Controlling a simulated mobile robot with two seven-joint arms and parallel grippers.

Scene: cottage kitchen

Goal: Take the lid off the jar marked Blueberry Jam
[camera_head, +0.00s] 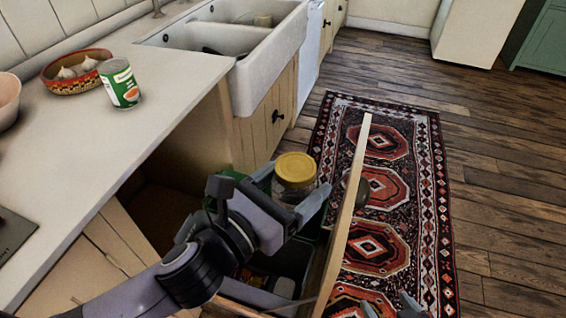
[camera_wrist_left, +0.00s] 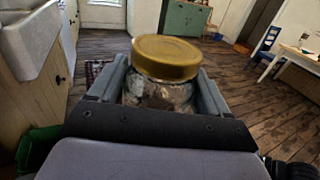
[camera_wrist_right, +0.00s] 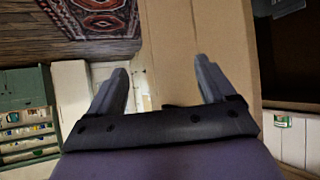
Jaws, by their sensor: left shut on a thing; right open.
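A glass jar (camera_head: 291,190) with a round yellow lid (camera_head: 295,168) is between the fingers of my left gripper (camera_head: 294,186), which is shut on the jar's body. In the left wrist view, the lid (camera_wrist_left: 165,56) is on the jar (camera_wrist_left: 158,94), above the fingers. No label can be read, so I cannot tell whether this is the Blueberry Jam jar. The jar is held over an open drawer. My right gripper shows at the bottom edge of the head view (camera_head: 392,303); it is open and empty in the right wrist view (camera_wrist_right: 162,75).
The open drawer's tall wooden front (camera_head: 345,215) stands right of the jar. Bins sit inside, one with a green rim (camera_head: 228,176). The white counter (camera_head: 125,150) at left holds a green-and-white can (camera_head: 121,84) and a patterned bowl (camera_head: 64,86). A patterned rug (camera_head: 395,150) covers the floor beyond.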

